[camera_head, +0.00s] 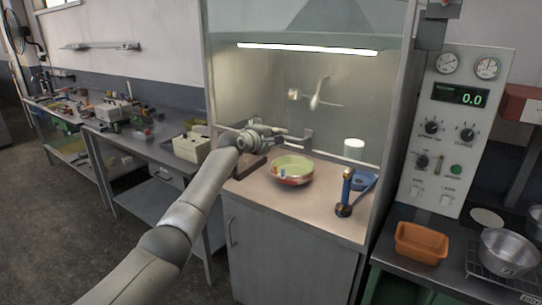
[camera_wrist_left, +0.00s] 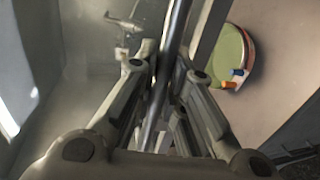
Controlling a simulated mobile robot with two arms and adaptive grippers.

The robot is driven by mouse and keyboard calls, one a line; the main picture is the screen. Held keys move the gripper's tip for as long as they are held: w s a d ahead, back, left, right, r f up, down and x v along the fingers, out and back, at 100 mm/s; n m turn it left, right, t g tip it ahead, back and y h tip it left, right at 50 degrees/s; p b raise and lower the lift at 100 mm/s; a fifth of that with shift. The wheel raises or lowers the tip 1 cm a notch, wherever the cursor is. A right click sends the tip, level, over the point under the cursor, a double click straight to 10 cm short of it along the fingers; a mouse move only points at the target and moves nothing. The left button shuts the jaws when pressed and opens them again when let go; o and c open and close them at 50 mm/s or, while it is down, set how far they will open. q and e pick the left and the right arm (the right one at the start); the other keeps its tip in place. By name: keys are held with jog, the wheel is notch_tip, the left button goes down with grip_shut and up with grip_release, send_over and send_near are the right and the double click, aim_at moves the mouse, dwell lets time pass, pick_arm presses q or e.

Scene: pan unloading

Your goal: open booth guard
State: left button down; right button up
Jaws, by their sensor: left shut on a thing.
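The booth (camera_head: 213,100) is a lit, glazed enclosure on a cabinet, with a pale greenish panel (camera_head: 310,22) across its top. I cannot tell from the head view where the guard's edges lie. My left gripper (camera_head: 272,135) is at the booth's left front side. In the left wrist view, it (camera_wrist_left: 160,75) is shut on a thin metal bar (camera_wrist_left: 176,28) running between its fingers; I take it for the guard's handle. The pan (camera_head: 291,180), green inside with a reddish rim, sits on the booth's counter and holds small blue and orange pieces. My right gripper is out of view.
A control panel (camera_head: 458,125) is at the right, above an orange tray (camera_head: 421,243) and a metal bowl (camera_head: 509,252). Cluttered workbenches (camera_head: 150,150) run along the left; the floor there is open.

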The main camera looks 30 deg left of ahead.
pick_arm(q)
notch_tip(320, 180, up, 9)
jog(key=p, duration=0.5)
jog(key=shift+r+p, duration=0.3)
jog(key=shift+r, duration=0.3)
jog(key=c, duration=1.5)
grip_release()
jog(key=shift+f, duration=0.1)
jog(key=shift+s, duration=0.1)
jog(key=shift+v, duration=5.95)
